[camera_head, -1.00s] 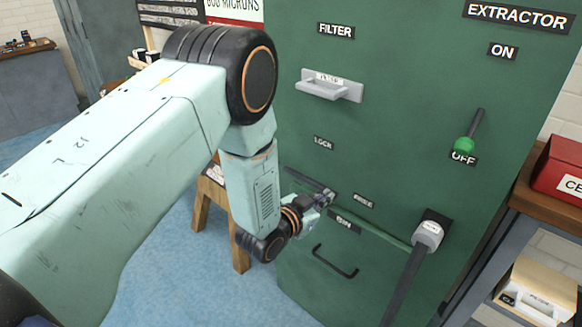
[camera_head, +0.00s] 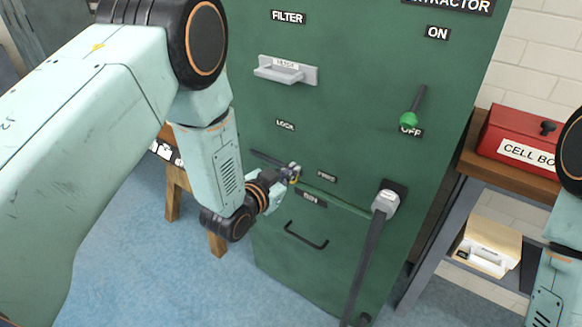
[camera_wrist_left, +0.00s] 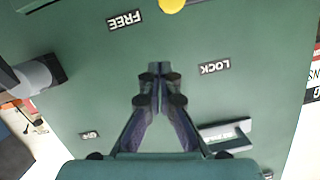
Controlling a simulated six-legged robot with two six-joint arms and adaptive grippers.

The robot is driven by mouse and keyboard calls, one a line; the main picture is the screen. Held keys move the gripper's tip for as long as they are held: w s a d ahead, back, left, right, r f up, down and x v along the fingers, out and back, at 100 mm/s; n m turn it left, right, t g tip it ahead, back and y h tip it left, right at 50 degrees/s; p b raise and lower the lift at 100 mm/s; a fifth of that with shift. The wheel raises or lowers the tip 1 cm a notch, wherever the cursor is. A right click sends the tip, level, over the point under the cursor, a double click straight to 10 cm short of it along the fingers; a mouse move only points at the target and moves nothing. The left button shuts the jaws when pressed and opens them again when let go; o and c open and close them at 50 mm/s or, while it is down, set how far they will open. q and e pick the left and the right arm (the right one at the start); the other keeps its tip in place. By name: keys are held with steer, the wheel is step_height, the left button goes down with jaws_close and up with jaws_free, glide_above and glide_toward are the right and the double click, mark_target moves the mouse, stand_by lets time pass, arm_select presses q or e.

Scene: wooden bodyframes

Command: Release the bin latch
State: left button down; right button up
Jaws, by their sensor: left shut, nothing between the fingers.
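The green extractor cabinet (camera_head: 350,120) carries a LOCK label (camera_head: 285,125), a FREE label (camera_head: 327,176) and a BIN label (camera_head: 311,198). A yellow round knob (camera_wrist_left: 172,4) shows at the top edge of the left wrist view, between the FREE (camera_wrist_left: 125,20) and LOCK (camera_wrist_left: 215,68) labels. My left gripper (camera_head: 292,172) is at the cabinet front, left of FREE and below LOCK. Its fingers (camera_wrist_left: 158,72) are shut together and empty; contact with the knob cannot be told. The black bin handle (camera_head: 306,238) is below. My right gripper is out of view.
A grey FILTER handle (camera_head: 286,70) and a green-knobbed switch (camera_head: 409,120) at OFF are above. A red cell box (camera_head: 520,145) stands on a bench at right. Blue floor (camera_head: 130,270) is clear at left.

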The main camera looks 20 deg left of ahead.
arm_select(q)
steer(key=shift+v, duration=3.7)
steer(key=s+a+f+n+g+y, duration=0.35)
steer(key=s+f+g, duration=0.45)
steer(key=s+f, duration=0.65)
steer(key=s+a+f+n+g, duration=0.1)
steer(key=s+f+g, duration=0.2)
steer(key=s, duration=0.6)
steer(key=s+a+f+n+g, duration=0.1)
steer(key=s+f+n+g, duration=0.1)
steer(key=s, duration=0.8)
steer(key=shift+s+a+f+g+y+b, duration=0.2)
steer(key=shift+f+g+y+b, duration=0.25)
steer(key=shift+g, duration=0.35)
steer(key=c, duration=2.1)
jaws_free()
steer(key=shift+f, duration=0.1)
